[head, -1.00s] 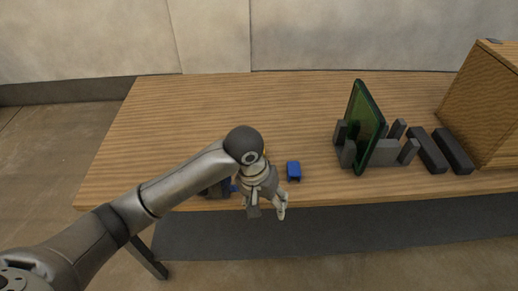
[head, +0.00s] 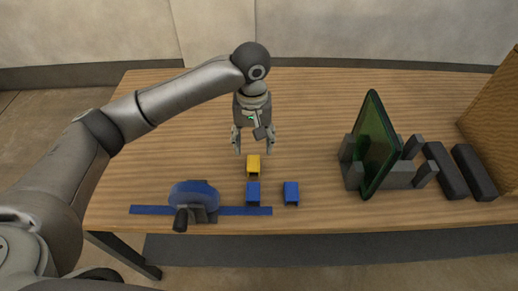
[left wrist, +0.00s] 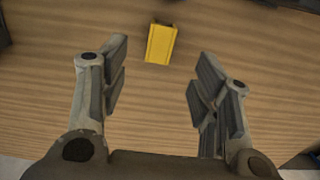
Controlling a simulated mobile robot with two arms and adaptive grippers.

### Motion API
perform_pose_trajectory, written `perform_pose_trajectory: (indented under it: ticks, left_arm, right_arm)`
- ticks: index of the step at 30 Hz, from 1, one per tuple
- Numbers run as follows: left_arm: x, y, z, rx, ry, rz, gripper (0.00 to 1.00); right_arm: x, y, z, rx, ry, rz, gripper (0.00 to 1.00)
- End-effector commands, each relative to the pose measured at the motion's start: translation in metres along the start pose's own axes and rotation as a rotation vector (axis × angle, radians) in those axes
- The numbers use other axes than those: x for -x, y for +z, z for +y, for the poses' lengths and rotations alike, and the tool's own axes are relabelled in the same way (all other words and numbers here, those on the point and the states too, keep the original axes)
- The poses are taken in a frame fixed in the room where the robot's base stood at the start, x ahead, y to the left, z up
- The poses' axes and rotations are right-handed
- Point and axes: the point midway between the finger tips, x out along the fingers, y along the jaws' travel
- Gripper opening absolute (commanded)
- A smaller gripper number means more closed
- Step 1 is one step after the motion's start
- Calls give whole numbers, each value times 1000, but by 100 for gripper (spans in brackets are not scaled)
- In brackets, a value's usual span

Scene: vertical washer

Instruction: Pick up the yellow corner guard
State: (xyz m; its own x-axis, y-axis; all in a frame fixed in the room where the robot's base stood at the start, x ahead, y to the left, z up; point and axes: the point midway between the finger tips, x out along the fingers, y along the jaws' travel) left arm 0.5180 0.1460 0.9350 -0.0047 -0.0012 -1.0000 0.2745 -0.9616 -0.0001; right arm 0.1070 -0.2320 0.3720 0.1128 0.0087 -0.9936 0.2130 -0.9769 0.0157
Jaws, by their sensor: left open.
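The yellow corner guard (head: 253,164) lies on the wooden table, just behind a blue corner guard (head: 253,194). My left gripper (head: 254,150) is open and empty, pointing down over the table close to the yellow guard. In the left wrist view the yellow corner guard (left wrist: 160,44) shows at the top, beyond and between the open fingers of the left gripper (left wrist: 160,90). The fingers do not touch it. My right gripper is not in view.
A second blue corner guard (head: 291,193) sits to the right. A blue tool with a dark handle (head: 195,196) rests on a blue strip (head: 147,210). A green panel (head: 371,145) stands in a grey holder, beside dark bars (head: 447,170). The table's back left is clear.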

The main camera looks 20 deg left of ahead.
Motion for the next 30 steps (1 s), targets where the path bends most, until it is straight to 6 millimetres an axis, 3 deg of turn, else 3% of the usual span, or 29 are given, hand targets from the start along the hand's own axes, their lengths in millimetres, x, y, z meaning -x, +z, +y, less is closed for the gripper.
perform_pose_trajectory:
  ticks: [5,9,15,24,30]
  left_arm:
    - [-21,0,-2,4,-5,-3,57]
    - [-42,-1,-1,4,-3,-2,57]
    - [-58,-2,-1,4,-3,-1,57]
    - [-99,-8,-2,2,-3,-1,57]
    - [-108,-8,-2,1,-2,1,57]
  right_arm:
    - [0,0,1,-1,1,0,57]
    - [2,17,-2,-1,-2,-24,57]
    - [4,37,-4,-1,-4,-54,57]
    - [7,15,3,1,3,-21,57]
    - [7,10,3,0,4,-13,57]
